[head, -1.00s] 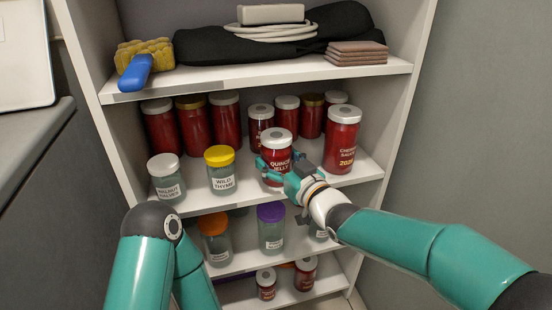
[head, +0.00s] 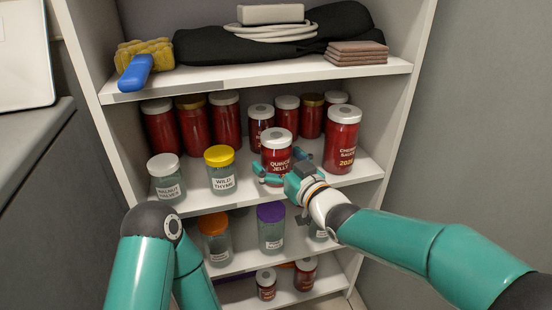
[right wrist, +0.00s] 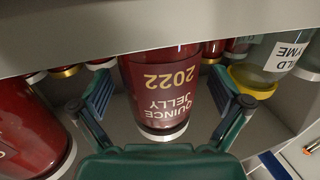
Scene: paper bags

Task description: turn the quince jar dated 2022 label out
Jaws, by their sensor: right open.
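The quince jar (head: 277,148) is a red jar with a white lid, upright at the front of the middle shelf. Its dark label reads "QUINCE JELLY" and faces out toward me. In the right wrist view the label (right wrist: 169,92) shows upside down with "2022" and faces the camera nearly square. My right gripper (head: 280,178) is open just in front of the jar, low on it, one finger toward each side. In the right wrist view gaps show between the jar and both fingers. My left arm is at the lower left of the head view; its gripper is out of sight.
A yellow-lidded wild thyme jar (head: 221,170) and a white-lidded walnut jar (head: 167,180) stand to the left. A tall cherry sauce jar (head: 341,140) stands close on the right. Several red jars fill the back. The shelf above (head: 250,75) limits height.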

